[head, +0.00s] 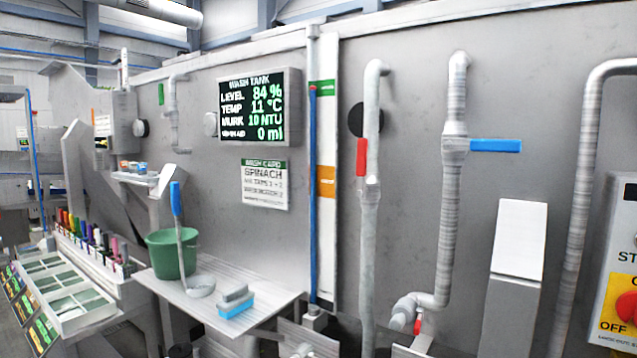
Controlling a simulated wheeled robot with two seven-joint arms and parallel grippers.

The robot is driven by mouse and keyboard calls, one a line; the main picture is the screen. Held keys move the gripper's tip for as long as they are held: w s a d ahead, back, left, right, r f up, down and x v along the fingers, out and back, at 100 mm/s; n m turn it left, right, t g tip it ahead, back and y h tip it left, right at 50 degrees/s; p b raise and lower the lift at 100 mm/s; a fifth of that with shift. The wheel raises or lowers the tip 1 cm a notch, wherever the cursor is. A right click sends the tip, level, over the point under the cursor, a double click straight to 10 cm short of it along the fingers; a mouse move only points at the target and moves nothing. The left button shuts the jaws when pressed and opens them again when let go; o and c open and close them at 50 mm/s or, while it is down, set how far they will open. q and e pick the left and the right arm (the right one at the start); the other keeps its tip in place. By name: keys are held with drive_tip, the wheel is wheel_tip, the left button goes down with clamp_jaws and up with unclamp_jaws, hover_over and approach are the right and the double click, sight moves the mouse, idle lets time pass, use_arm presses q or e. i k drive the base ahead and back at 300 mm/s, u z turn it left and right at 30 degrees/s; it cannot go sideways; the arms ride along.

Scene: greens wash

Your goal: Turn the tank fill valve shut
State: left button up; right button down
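Two valves show on pipes on the grey tank wall, and I cannot tell from any label which is the tank fill valve. One has a blue lever (496,146) pointing right, across its vertical ribbed pipe (453,205). The other has a red lever (361,157) standing upright, along its vertical pipe (370,240). A small red part (418,323) shows low on the ribbed pipe's elbow. The wash tank display (252,105) reads level 84 %, temp 11 °C. Neither of my grippers is in view.
A level strip (327,215) with green and orange bands stands left of the pipes. A shelf (265,297) holds a green bucket (172,254), a ladle (201,286) and a blue-grey sponge (236,302). A white-topped box (520,240) and a yellow-red switch panel (612,305) stand right.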

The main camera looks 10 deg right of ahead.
sight(361, 145)
drive_tip(key=u, duration=0.45)
drive_tip(key=i, duration=0.85)
drive_tip(key=z, duration=0.3)
